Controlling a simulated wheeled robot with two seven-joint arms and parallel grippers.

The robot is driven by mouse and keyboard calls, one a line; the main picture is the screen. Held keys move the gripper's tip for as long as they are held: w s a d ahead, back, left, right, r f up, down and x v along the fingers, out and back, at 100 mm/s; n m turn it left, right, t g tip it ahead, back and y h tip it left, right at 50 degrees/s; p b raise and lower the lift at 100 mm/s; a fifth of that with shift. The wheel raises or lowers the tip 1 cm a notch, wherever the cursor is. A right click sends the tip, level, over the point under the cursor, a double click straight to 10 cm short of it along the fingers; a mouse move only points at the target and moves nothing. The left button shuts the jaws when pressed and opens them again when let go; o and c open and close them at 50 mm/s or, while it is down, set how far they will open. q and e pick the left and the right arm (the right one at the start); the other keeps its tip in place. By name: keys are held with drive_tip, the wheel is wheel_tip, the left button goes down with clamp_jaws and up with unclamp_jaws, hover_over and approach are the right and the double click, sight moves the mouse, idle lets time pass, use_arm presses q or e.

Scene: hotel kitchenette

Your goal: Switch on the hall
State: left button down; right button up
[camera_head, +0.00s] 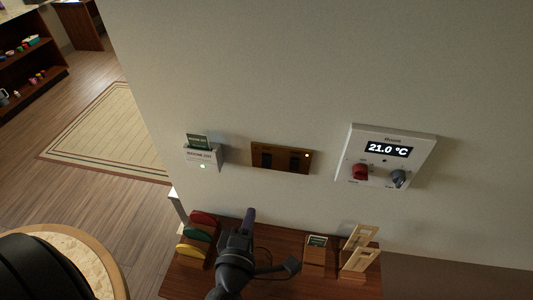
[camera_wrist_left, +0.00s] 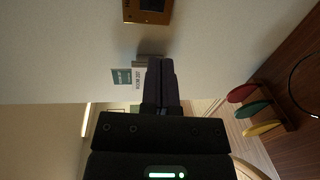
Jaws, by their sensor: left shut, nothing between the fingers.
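A brass switch plate (camera_head: 281,158) is on the wall with two dark rockers side by side. A small light glows at its upper right; no label on it is readable. Part of the plate (camera_wrist_left: 155,16) shows at the top of the left wrist view. My left gripper (camera_head: 249,213) is shut and empty, below the switch plate and slightly to its left, apart from it. Its closed fingers (camera_wrist_left: 160,68) show in the left wrist view. My right gripper is not in view.
A card holder (camera_head: 203,159) with a green card is left of the plate; a thermostat (camera_head: 388,157) with two knobs is right. Below, a wooden shelf (camera_head: 325,287) holds red, green and yellow pieces (camera_head: 202,218) and pale wooden tags (camera_head: 360,260). The wall above the plate is clear.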

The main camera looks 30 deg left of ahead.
sight(265, 166)
use_arm(q)
drive_tip(key=x, duration=1.3)
drive_tip(key=shift+w+f+b, duration=0.1)
drive_tip(key=shift+w+b, duration=0.2)
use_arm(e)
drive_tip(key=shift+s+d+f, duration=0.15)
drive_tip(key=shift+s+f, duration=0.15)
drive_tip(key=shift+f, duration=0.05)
